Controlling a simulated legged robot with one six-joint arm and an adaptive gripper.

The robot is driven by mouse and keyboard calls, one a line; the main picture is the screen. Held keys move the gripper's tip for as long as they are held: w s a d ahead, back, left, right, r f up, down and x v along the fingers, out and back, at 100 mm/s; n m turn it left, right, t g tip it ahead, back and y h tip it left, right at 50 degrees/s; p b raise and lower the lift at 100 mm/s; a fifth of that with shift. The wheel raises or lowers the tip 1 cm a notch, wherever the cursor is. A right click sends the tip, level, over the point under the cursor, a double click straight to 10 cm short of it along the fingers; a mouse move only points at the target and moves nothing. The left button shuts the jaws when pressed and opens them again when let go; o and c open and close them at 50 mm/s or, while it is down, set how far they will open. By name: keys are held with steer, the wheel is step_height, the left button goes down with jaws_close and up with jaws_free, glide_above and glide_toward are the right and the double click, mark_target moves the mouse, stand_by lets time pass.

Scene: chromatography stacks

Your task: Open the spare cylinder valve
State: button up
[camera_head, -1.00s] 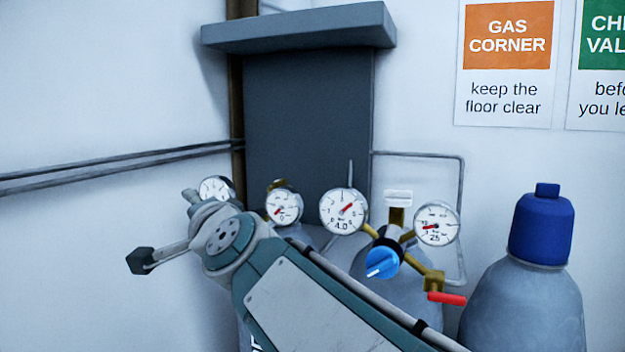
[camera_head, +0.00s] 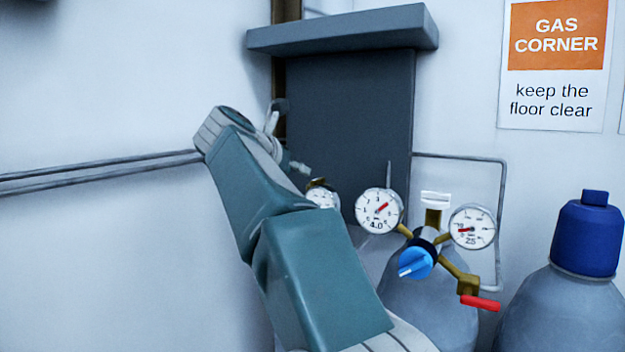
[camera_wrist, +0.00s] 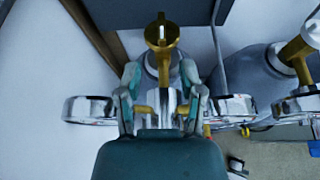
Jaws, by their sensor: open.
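In the wrist view, my gripper (camera_wrist: 160,78) is open, with one finger on each side of a regulator (camera_wrist: 160,105). I cannot tell whether the fingers touch it. Just beyond the fingertips is a brass cylinder valve (camera_wrist: 161,36) with a pale bar on top. Round gauges stick out to the left (camera_wrist: 90,109) and right (camera_wrist: 232,108) of the regulator. In the head view, my arm hides most of this cylinder; one of its gauges (camera_head: 322,196) shows beside the arm. Which cylinder is the spare is not marked in view.
Close on the right stands another cylinder (camera_head: 440,300) with two gauges, a blue knob (camera_head: 416,263), a white-topped valve (camera_head: 435,203) and a red lever (camera_head: 480,303). A blue-capped cylinder (camera_head: 587,235) stands farther right. A dark panel (camera_head: 350,125) and wall pipes (camera_head: 100,170) are behind.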

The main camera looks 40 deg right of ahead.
mark_target(314, 180)
steer(key=x, duration=0.9)
steer(key=shift+d, duration=0.1)
jaws_close()
